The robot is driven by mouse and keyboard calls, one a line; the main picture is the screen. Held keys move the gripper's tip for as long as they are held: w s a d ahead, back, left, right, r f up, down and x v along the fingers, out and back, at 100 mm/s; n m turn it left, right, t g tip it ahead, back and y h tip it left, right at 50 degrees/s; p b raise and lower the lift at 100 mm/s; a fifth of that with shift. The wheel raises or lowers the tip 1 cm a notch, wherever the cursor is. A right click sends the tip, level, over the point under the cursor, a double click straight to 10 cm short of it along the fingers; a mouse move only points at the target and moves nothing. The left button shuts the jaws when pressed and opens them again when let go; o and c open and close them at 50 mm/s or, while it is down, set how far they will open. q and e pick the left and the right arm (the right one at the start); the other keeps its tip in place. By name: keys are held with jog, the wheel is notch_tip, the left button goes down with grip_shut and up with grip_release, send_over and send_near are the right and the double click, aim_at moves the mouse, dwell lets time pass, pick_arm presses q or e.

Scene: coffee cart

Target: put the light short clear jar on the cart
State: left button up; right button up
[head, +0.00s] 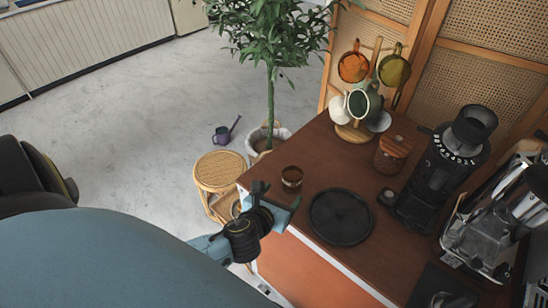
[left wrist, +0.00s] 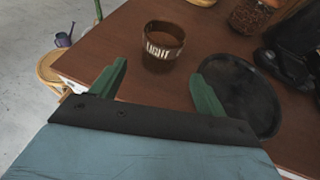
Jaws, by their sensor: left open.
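The light short clear jar (head: 292,176) stands upright on the brown top of the cart (head: 318,152), near its left edge. In the left wrist view the jar (left wrist: 163,47) shows the word LIGHT and brown contents. My left gripper (head: 273,200) is at the cart's near left edge, just short of the jar. In the left wrist view its green fingers (left wrist: 158,84) are spread apart and empty, with the jar ahead of the gap between them. My right gripper is not in view.
A round black tray (head: 340,217) lies right of the jar. A mug tree (head: 355,132), a wooden-lidded jar (head: 392,154), a black grinder (head: 440,185) and a metal coffee machine (head: 490,225) stand behind and right. A wicker stool (head: 220,172) is left of the cart.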

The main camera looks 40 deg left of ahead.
pick_arm(q)
jog(key=shift+v, duration=2.15)
